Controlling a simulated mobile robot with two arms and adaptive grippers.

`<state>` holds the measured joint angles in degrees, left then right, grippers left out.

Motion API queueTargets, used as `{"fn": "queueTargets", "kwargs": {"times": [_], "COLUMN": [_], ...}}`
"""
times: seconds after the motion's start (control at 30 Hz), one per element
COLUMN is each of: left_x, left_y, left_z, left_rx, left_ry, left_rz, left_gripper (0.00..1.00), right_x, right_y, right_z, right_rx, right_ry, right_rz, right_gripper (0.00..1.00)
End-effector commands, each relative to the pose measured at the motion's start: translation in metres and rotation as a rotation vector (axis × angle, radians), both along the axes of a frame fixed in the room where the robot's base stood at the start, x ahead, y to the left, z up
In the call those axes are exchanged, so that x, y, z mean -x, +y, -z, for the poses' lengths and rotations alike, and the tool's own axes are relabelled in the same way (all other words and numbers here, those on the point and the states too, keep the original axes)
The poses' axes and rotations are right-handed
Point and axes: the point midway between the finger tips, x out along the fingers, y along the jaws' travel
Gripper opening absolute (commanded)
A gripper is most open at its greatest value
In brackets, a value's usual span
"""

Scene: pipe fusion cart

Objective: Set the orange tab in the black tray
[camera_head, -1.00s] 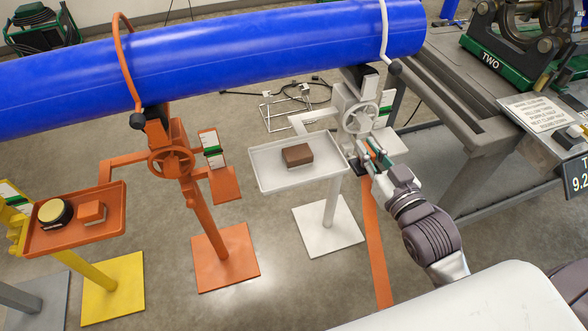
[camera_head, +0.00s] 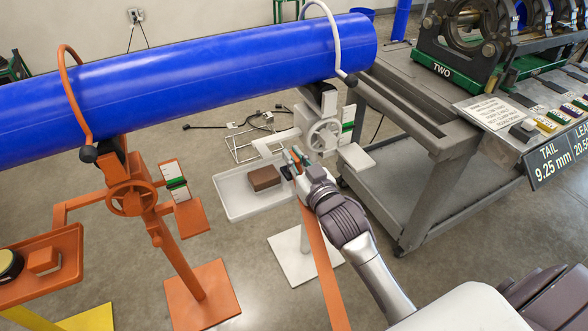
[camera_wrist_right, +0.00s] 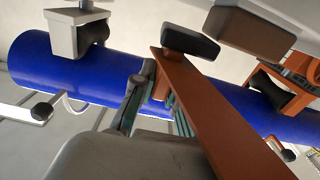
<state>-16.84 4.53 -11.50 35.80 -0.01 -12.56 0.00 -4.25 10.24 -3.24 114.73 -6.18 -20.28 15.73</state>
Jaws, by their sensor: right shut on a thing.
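My right gripper (camera_head: 298,162) is shut on a long, flat orange strip (camera_head: 322,255), which looks like the orange tab. The strip slants down toward the bottom of the head view. In the right wrist view the gripper (camera_wrist_right: 150,100) has the orange strip (camera_wrist_right: 215,115) at its fingers, running from upper middle to lower right. The gripper shows in front of the white stand, by the right end of its tray. I cannot make out a black tray in these frames. My left gripper is not in view.
A white stand's tray (camera_head: 232,200) holds a brown block (camera_head: 264,178). An orange stand (camera_head: 130,197) is at left, under a long blue pipe (camera_head: 200,75). The grey cart (camera_head: 440,135) at right carries a green-based clamp and several coloured pieces (camera_head: 556,115). Open floor lies between.

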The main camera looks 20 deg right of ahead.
Motion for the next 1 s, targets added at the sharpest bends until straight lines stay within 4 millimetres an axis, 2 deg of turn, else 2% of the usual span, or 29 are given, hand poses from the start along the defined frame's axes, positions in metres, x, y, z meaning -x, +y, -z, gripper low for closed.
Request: {"fn": "queueTargets", "kwargs": {"times": [0.1,0.23,0.63,0.67,0.8,1.0], "left_x": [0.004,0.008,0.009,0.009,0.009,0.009], "left_y": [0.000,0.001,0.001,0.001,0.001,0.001], "left_z": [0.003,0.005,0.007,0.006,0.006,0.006], "left_rx": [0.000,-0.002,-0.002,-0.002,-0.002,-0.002], "left_ry": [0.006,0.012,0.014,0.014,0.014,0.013], "left_rz": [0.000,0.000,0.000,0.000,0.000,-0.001], "left_gripper": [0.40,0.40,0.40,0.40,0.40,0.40], "right_x": [0.001,0.001,0.001,0.001,0.001,0.001], "right_y": [0.000,0.000,0.000,0.000,0.000,0.000], "right_z": [0.021,0.035,0.040,0.040,0.040,0.040], "right_rx": [-0.001,-0.001,-0.001,-0.001,-0.001,-0.001], "right_ry": [0.005,0.003,0.001,0.001,0.002,0.002], "right_rz": [0.001,0.000,0.000,0.000,0.000,0.000], "right_gripper": [0.00,0.00,0.00,0.17,0.38,0.38]}}
